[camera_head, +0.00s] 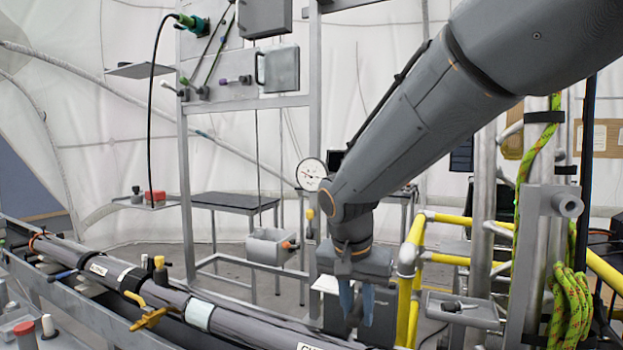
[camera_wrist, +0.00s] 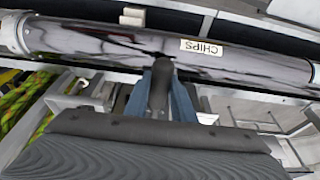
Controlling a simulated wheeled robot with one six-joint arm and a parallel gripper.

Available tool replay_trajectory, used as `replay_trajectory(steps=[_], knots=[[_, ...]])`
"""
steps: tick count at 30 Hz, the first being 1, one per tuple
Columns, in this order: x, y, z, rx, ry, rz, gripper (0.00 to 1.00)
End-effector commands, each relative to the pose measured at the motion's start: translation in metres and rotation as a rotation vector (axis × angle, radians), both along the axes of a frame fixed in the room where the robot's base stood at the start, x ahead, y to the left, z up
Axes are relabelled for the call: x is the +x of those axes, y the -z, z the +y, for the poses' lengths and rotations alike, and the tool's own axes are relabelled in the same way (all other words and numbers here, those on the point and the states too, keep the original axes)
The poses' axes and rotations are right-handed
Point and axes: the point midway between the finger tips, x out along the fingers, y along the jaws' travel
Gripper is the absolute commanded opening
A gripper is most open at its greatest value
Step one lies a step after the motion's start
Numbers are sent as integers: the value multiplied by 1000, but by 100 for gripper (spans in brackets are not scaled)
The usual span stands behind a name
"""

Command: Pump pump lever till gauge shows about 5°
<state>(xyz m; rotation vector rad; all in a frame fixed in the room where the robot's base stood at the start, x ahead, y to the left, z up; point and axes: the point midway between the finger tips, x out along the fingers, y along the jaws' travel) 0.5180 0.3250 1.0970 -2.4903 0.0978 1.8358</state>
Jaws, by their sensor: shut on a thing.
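The gauge (camera_head: 311,174) is a round white dial behind my arm in the head view, partly covered by the arm. A dark needle and a small red mark show on it, but the reading is too small to tell. My gripper (camera_head: 357,312) points down at the lower middle, with two blue fingers. In the wrist view my gripper (camera_wrist: 164,100) is shut on a dark grey rounded handle, which looks like the pump lever (camera_wrist: 161,82). The handle sits between the fingers. Its lower part and pivot are hidden, and I cannot make it out in the head view.
Yellow railing (camera_head: 409,270) and a metal post with green rope (camera_head: 570,300) stand right. A grey box (camera_head: 268,247) is left of my gripper.

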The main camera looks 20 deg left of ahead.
Motion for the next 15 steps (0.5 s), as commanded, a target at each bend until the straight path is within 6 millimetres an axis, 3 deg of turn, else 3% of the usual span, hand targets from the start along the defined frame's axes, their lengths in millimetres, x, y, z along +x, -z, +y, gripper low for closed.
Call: replay_trajectory(steps=[9, 15], knots=[[0, 18, -1, -3, 1, 4, 0], [0, 11, -1, -3, 1, 3, 0]])
